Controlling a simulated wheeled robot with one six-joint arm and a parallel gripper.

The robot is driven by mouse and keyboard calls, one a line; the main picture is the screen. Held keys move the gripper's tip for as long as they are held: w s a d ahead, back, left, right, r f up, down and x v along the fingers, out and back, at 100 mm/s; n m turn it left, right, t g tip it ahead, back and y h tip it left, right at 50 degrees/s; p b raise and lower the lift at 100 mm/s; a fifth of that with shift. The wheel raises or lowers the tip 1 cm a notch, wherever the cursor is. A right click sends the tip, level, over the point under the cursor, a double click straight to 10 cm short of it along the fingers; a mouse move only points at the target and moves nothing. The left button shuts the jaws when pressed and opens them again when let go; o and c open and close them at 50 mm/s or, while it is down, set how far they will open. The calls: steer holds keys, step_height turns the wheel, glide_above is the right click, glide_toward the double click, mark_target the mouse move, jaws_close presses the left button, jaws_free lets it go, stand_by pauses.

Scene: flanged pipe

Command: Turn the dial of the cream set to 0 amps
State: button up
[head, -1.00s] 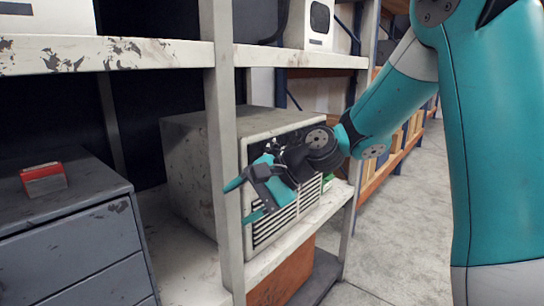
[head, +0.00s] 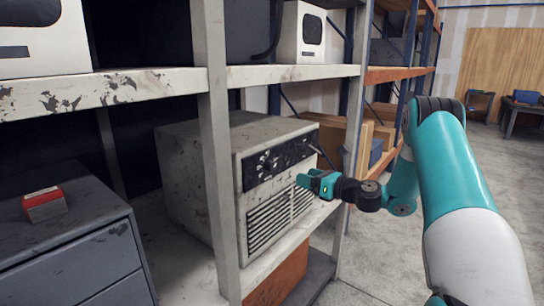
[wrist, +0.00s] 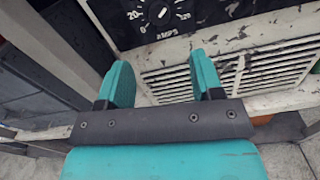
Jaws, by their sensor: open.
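The cream set (head: 195,165) is a scuffed boxy unit on the middle shelf, with a black panel above a slatted vent. I cannot tell for certain where the knob points. My gripper (wrist: 163,70) is open and empty, its two teal fingers below the dial in the picture and apart from it. In the head view my gripper (head: 312,183) is at the right side of the set's front.
A pale shelf post (head: 219,150) stands at the set's left front corner. A grey cabinet (head: 75,240) with a red-topped box (head: 44,204) is at left. White units (head: 301,32) stand on the shelf above. Open floor (head: 385,265) lies to the right.

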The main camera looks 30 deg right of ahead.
mark_target(273, 167)
steer(key=p+x, duration=0.8)
steer(key=x, duration=0.5)
steer(key=shift+w+a+f, duration=0.1)
steer(key=shift+w+a, duration=0.1)
steer(key=shift+w, duration=0.1)
steer(key=c, duration=0.9)
